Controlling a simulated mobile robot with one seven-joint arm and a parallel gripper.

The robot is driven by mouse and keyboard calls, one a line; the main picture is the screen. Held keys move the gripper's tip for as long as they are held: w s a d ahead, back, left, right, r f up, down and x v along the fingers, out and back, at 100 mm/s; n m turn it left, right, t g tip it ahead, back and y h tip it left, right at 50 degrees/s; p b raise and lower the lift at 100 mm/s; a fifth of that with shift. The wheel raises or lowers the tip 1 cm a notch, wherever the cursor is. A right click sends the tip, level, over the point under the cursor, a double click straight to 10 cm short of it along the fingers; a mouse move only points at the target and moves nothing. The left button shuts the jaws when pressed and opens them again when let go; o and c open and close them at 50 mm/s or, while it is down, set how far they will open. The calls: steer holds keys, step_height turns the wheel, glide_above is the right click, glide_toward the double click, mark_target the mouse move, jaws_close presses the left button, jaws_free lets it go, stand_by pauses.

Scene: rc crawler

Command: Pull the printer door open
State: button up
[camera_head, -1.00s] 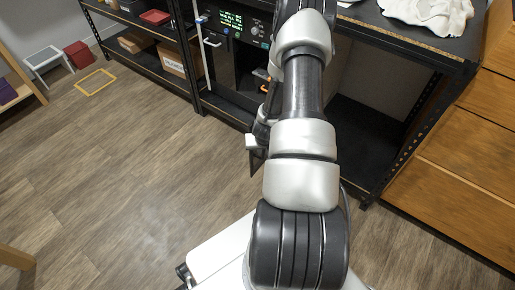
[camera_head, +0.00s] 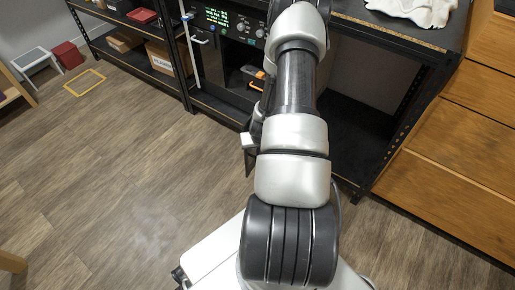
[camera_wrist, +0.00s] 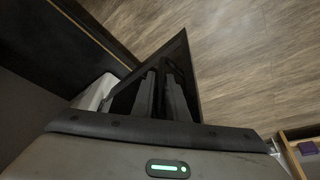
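The printer (camera_head: 211,62) is a dark unit in the black shelving, with a lit green-text display and knobs along its top. A silver handle (camera_head: 200,40) sits on its dark front at the left. A dark recess with orange items shows farther right; how far the door stands open is unclear. My gripper (camera_head: 249,165) is in front of and below the printer, partly hidden by my arm, and apart from the silver handle. In the wrist view, the dark fingers (camera_wrist: 162,92) lie close together before a black triangular panel (camera_wrist: 184,52). Whether they touch it is unclear.
A wooden drawer unit (camera_head: 460,150) stands at the right. The shelf frame's post (camera_head: 400,135) is beside it. A white cloth (camera_head: 415,8) lies on top. Boxes (camera_head: 160,55) fill the left shelves. The wooden floor (camera_head: 110,170) at the left is largely clear.

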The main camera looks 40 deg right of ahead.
steer(key=shift+o, duration=1.3)
steer(key=p+v, duration=0.5)
steer(key=v, duration=1.2)
steer(key=shift+r, duration=0.15)
steer(key=shift+a, duration=0.1)
